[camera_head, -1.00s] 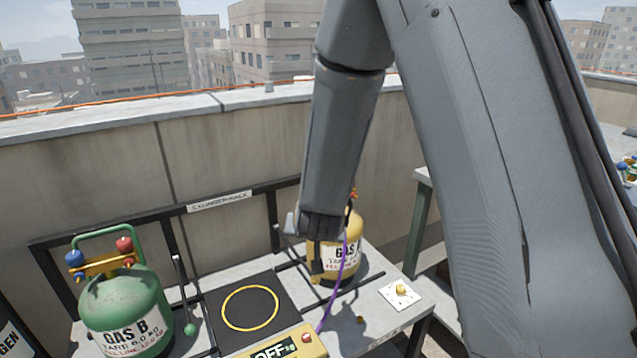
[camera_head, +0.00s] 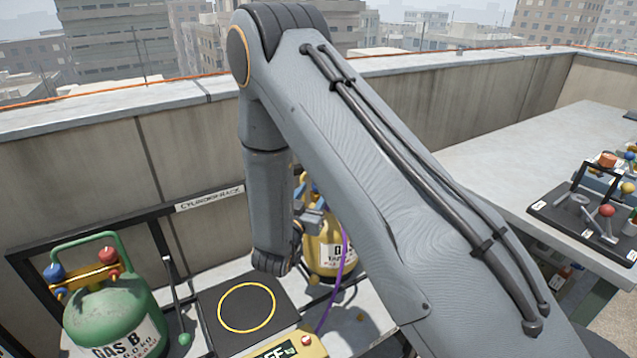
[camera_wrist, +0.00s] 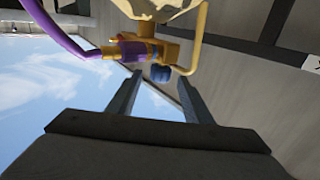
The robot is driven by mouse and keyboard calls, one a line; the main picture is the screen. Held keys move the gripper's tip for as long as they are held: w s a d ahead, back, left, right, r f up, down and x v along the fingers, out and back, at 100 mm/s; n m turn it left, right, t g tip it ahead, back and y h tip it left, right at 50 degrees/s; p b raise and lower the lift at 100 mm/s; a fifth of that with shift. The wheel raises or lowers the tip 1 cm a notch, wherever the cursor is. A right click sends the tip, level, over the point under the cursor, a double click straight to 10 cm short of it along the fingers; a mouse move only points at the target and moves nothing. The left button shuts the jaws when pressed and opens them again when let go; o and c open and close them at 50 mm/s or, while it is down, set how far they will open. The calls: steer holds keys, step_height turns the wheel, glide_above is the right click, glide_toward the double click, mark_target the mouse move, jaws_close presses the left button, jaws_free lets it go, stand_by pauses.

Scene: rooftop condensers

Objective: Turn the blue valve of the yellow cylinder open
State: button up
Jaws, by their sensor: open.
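The yellow cylinder (camera_head: 329,257) stands on the rack's shelf, partly hidden behind my arm in the head view. Its body shows at the top edge of the wrist view (camera_wrist: 160,8), where the picture is upside down. There the blue valve (camera_wrist: 160,74) sits on the brass fitting, with a purple hose (camera_wrist: 68,40) on the fitting's left. My gripper (camera_wrist: 158,80) is open, its fingers on either side of the blue valve in the picture. I cannot tell whether the valve is between them or just beyond the tips. In the head view my gripper is mostly hidden.
A green cylinder (camera_head: 112,310) stands at left with blue and red valves. A black scale (camera_head: 222,294) with a yellow ring lies between the cylinders. The parapet wall (camera_head: 90,165) runs behind. A table (camera_head: 490,165) with mounted tools is at right.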

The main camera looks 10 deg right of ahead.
steer(key=shift+p+x, duration=0.4)
steer(key=shift+x, duration=1.9)
steer(key=c, duration=1.1)
